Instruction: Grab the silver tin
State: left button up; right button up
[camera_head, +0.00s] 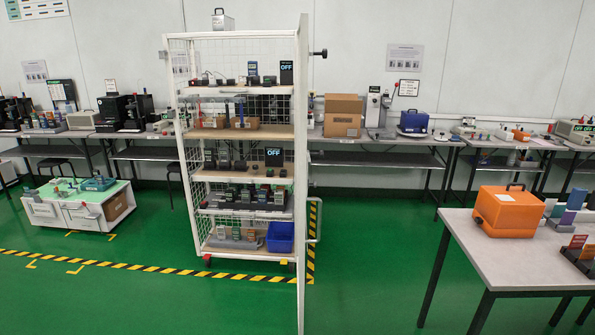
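A small silver-grey box with a dark handle (223,21) stands upright on top of the white mesh cage shelf (235,35). It is the only plainly silver container I can make out, but I cannot tell for sure that it is the silver tin. Neither of my grippers shows in the head view. The smaller items on the cage shelves are too small to tell apart.
The cage's white door edge (303,180) sticks out toward me. An orange case (506,210) stands on the grey table (465,240) at right. A low white cabinet (80,215) is at left. Benches line the wall. Green floor (200,305) in front is clear.

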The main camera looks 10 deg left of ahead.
aim_at(221, 24)
jog(key=l+u, duration=0.2)
jog(key=l, duration=0.25)
jog(key=k+l+u, duration=0.25)
jog(key=l, duration=0.2)
jog(key=l+u, duration=0.2)
jog(key=l, duration=0.25)
jog(key=i+j+u, duration=0.55)
jog(key=i+u, duration=0.3)
jog(key=i, duration=0.15)
jog(key=i+u, duration=0.4)
jog(key=i, duration=0.15)
jog(key=i+j, duration=0.1)
jog(key=i, duration=0.45)
jog(key=i+j+z, duration=0.1)
jog(key=i, duration=0.45)
jog(key=i+z, duration=0.2)
jog(key=z, duration=0.25)
jog(key=i+j+z, duration=0.15)
jog(key=z, duration=0.25)
jog(key=i+j+z, duration=0.15)
jog(key=z, duration=0.3)
jog(key=i+j, duration=0.05)
jog(key=i, duration=0.05)
